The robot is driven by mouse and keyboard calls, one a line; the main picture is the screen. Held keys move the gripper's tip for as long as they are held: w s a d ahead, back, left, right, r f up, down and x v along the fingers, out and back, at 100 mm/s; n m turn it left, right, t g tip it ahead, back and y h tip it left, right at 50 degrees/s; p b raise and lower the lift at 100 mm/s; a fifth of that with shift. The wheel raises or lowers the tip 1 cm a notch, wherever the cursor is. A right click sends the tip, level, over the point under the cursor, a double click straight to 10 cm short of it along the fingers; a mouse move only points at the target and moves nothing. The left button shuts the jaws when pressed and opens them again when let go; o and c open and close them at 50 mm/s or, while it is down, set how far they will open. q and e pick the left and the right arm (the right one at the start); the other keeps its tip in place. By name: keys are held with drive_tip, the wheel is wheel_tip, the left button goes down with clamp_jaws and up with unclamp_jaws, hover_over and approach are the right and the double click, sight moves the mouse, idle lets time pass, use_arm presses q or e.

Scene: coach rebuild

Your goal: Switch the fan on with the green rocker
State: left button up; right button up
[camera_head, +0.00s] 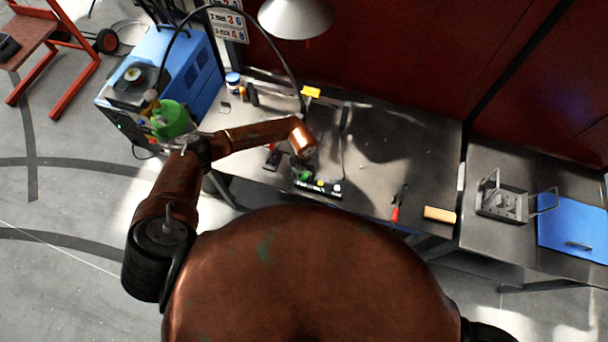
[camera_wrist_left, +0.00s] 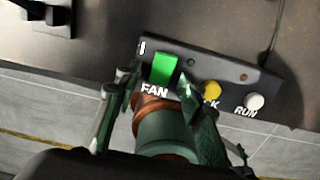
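The black control box (camera_head: 326,188) lies near the front edge of the dark workbench. In the left wrist view, its green rocker (camera_wrist_left: 164,68) is marked FAN, with a white I mark at its upper left. I cannot tell which way the rocker is tipped. The small lamp (camera_wrist_left: 191,62) beside the rocker looks dark red and unlit. My left gripper (camera_head: 303,166) is over the left end of the box. In the wrist view its fingers (camera_wrist_left: 157,88) are spread either side of the rocker's lower end; contact is unclear. My right gripper is out of view. I cannot identify a fan.
The box also has a yellow knob (camera_wrist_left: 212,90) and a white RUN button (camera_wrist_left: 254,102). A red-handled screwdriver (camera_head: 396,212) and an orange block (camera_head: 440,214) lie to the right. A lamp shade (camera_head: 296,17) hangs above. The bench middle is clear.

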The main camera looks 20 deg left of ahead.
use_arm(q)
drive_tip(key=shift+c, duration=0.2)
clamp_jaws()
drive_tip(key=shift+w+f+b, duration=0.1)
drive_tip(key=shift+b, duration=0.2)
drive_tip(key=g+b, duration=0.2)
drive_tip(key=b, duration=0.2)
drive_tip(key=w+g+b, duration=0.1)
drive_tip(key=g+b, duration=0.1)
drive_tip(key=b, duration=0.3)
drive_tip(key=shift+f, duration=0.1)
drive_tip(key=shift+g+b, duration=0.4)
drive_tip(key=shift+b, duration=0.3)
drive_tip(key=shift+r, duration=0.3)
drive_tip(key=shift+o, duration=0.2)
unclamp_jaws()
